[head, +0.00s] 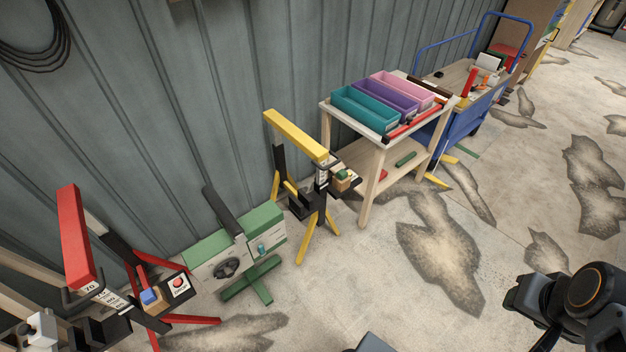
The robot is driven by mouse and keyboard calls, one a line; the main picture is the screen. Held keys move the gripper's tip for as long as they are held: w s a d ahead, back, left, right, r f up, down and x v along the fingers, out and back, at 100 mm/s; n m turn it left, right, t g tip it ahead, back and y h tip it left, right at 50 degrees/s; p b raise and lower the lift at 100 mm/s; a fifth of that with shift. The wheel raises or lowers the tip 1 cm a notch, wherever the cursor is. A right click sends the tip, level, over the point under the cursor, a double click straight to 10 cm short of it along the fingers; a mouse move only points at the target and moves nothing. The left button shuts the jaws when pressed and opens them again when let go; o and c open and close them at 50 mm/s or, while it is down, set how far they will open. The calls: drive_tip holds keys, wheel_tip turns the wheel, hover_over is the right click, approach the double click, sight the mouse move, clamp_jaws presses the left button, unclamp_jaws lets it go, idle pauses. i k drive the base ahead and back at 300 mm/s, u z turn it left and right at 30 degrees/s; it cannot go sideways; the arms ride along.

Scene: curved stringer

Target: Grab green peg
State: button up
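A small green peg (343,174) sits on a wooden block on the black bracket of the yellow stand (296,135), near the wall. It is small in the head view and its lower part is hidden in or behind the block. My dark arm shows at the lower right, well apart from the peg. No gripper fingertips can be made out.
A wooden table (369,187) with teal, purple and pink bins stands right of the yellow stand. A green machine (237,250) and a red stand (77,238) with a blue peg (150,297) are left. A blue cart (466,118) stands behind. The floor at centre right is clear.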

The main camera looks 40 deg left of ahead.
sight(342, 174)
drive_tip(key=u, duration=1.25)
drive_tip(key=i, duration=1)
drive_tip(key=u, duration=0.5)
